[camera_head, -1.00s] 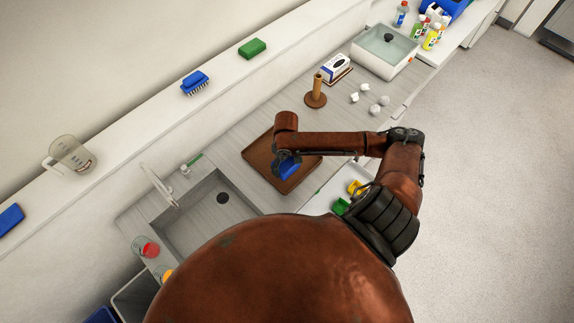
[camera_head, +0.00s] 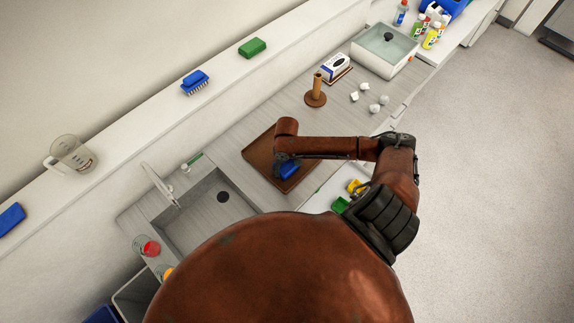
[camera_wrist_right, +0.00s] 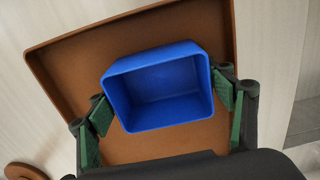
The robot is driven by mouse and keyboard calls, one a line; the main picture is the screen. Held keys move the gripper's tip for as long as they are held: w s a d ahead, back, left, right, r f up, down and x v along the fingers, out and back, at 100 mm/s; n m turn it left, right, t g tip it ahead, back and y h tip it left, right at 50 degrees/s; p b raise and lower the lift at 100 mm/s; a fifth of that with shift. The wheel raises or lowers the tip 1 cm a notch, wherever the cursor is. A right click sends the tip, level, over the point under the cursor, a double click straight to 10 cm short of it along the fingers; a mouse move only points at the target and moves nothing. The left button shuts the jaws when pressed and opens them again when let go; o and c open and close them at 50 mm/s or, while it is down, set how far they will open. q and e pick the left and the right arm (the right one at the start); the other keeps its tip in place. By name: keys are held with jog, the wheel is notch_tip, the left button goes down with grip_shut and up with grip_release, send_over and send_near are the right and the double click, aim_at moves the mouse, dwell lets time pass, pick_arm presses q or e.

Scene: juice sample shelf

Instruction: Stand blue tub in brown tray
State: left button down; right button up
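The blue tub (camera_head: 290,169) is over the brown tray (camera_head: 259,153) on the counter. In the right wrist view the tub (camera_wrist_right: 158,87) has its open top facing the camera, with the tray (camera_wrist_right: 75,60) behind it. My right gripper (camera_wrist_right: 165,103) has its green-padded fingers on two opposite sides of the tub, close against its walls. It also shows in the head view (camera_head: 282,167), pointing down over the tray. The tub's base is hidden, so I cannot tell whether it touches the tray. My left gripper is out of view.
A sink (camera_head: 205,212) lies left of the tray. A brown upright holder (camera_head: 316,95) and several white pieces (camera_head: 374,109) are behind and to the right. Green (camera_head: 340,205) and yellow (camera_head: 355,187) items sit near my right forearm. A ledge runs along the back.

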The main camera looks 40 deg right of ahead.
aim_at(287, 169)
jog(key=o, duration=0.3)
notch_tip(287, 169, up, 12)
jog(key=shift+r+b, duration=0.15)
jog(key=shift+b, duration=0.3)
dwell(0.4)
